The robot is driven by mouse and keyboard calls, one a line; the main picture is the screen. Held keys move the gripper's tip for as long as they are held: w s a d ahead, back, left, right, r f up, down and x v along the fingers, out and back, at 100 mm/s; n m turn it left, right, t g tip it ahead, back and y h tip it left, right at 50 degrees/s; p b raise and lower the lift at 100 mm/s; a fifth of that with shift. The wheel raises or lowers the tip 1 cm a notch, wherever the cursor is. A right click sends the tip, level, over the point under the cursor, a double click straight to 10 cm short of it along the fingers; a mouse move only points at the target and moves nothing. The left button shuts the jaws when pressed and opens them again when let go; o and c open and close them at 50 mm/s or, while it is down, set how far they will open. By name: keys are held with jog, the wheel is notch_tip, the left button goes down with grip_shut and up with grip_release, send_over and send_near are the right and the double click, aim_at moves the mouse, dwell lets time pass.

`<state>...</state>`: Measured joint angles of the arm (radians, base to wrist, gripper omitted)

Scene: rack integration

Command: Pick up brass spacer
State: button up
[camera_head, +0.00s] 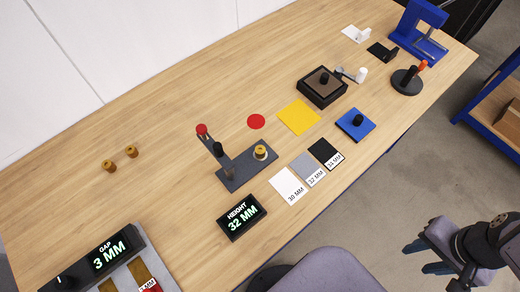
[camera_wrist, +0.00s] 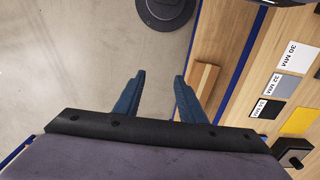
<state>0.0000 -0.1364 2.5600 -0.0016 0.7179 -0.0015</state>
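Two small brass spacers, (camera_head: 109,165) and (camera_head: 131,151), stand close together on the bare left part of the table in the head view. A third brass-coloured spacer (camera_head: 260,153) sits on the dark base of the height gauge (camera_head: 235,172). My gripper (camera_head: 424,257) is at the lower right of the head view, beyond the table's front edge and far from all the spacers. In the wrist view its blue fingers (camera_wrist: 158,75) are spread apart with nothing between them. No spacer shows in the wrist view.
A height display (camera_head: 241,217) reads 32 MM, and a gap device (camera_head: 110,250) reads 3 MM. Labelled cards, a yellow square (camera_head: 298,117), a red disc (camera_head: 256,121), a blue block (camera_head: 355,124) and a black box (camera_head: 321,87) occupy the middle. Table around the left spacers is clear.

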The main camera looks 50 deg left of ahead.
jog(key=shift+o, duration=1.2)
